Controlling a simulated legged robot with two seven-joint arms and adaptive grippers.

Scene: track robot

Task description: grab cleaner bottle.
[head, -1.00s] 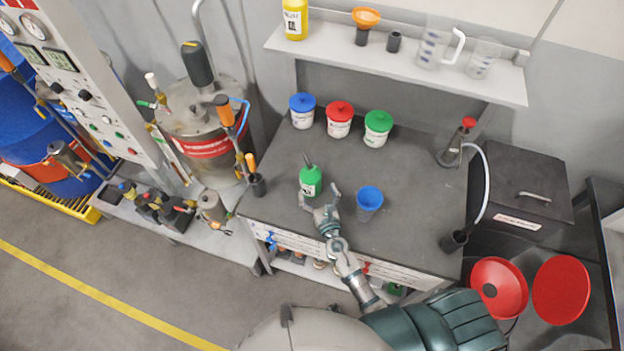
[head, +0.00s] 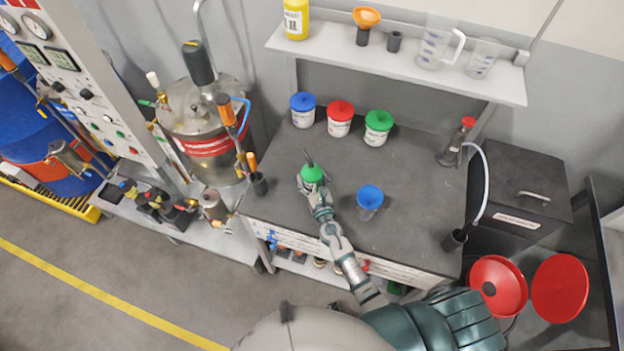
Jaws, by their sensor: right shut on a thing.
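The cleaner bottle (head: 311,173) is a small green bottle with a dark spout and a white label. It stands on the dark bench top (head: 412,205), left of the blue cup. My right gripper (head: 311,187) reaches it from the front and is shut on it. The fingers cover the bottle's lower part and most of its label. My left gripper is not in view.
A blue cup (head: 369,198) stands close to the right of my right gripper. Blue (head: 303,109), red (head: 340,117) and green (head: 378,127) lidded tubs line the back. A flask (head: 453,152) stands at right. A shelf (head: 400,66) hangs above.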

